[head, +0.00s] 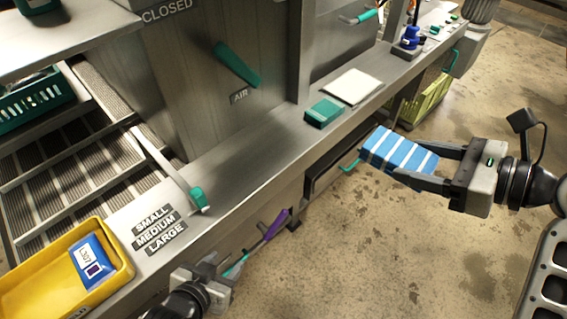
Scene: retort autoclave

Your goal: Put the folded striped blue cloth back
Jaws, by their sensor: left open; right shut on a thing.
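The folded blue cloth with white stripes (385,149) is held in the air in front of the counter's front edge, right of centre. My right gripper (412,163) is shut on it, with one finger along each side. My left gripper (232,265) is low in front of the counter, below the size labels, and is open. A purple-and-teal item (270,230) shows just beyond its fingers; I cannot tell whether they touch.
The steel counter (255,150) runs diagonally and carries a teal block (323,112), a white folded cloth (352,86) and a blue bottle-like item (409,38). A yellow tray (110,283) with a blue card is at lower left. A yellow-green bin (430,100) stands beneath the counter. Open floor lies right.

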